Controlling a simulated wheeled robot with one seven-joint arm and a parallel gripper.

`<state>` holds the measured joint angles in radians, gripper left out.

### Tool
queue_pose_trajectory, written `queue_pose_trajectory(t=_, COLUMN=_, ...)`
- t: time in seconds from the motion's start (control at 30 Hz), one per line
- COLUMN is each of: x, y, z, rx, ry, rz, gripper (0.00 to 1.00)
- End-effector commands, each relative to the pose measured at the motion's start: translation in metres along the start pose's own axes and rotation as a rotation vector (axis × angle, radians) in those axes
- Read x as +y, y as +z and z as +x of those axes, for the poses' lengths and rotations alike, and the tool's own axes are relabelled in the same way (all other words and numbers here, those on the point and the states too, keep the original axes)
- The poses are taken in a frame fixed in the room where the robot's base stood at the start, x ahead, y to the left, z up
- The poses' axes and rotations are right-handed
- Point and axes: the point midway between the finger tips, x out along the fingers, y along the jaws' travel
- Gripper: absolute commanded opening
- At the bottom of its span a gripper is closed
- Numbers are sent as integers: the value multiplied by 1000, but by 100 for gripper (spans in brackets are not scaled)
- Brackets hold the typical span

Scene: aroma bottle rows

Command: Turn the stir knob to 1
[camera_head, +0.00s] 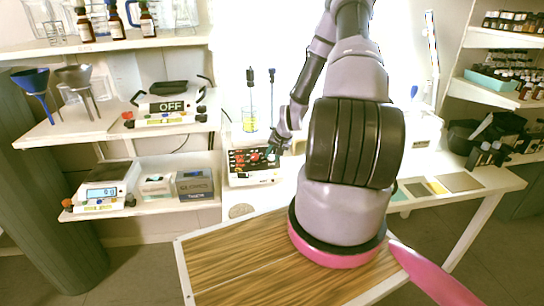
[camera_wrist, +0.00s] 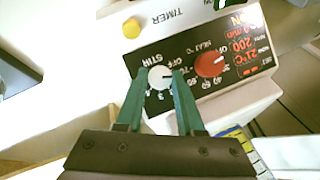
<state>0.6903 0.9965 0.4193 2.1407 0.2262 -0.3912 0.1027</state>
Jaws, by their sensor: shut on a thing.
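The stirrer hotplate (camera_head: 254,180) stands on the white bench in the head view, with a black front panel. In the wrist view its panel (camera_wrist: 207,35) shows upside down and tilted. The white stir knob (camera_wrist: 160,78) sits beside the red heat knob (camera_wrist: 209,64). My gripper (camera_wrist: 161,82) has its two teal fingers on either side of the stir knob and is shut on it. A small dark mark shows at the knob's right edge; I cannot read its setting for certain. In the head view my gripper (camera_head: 273,151) is at the panel, partly hiding it.
A beaker with yellow liquid (camera_head: 250,120) stands on the hotplate. A yellow button (camera_wrist: 131,28) is near the timer label. Shelves at left hold scales (camera_head: 101,191), funnels and bottles. A wooden tabletop (camera_head: 240,262) lies in front.

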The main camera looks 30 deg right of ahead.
Motion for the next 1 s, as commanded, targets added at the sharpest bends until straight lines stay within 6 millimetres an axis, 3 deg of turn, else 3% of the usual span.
queue_pose_trajectory(t=0.4, x=2, y=0, z=0, rx=0, ry=-101, rz=193, gripper=0)
queue_pose_trajectory(t=0.97, x=2, y=0, z=0, rx=0, ry=-118, rz=224, gripper=0)
queue_pose_trajectory(t=1.0, x=2, y=0, z=0, rx=0, ry=-118, rz=224, gripper=40)
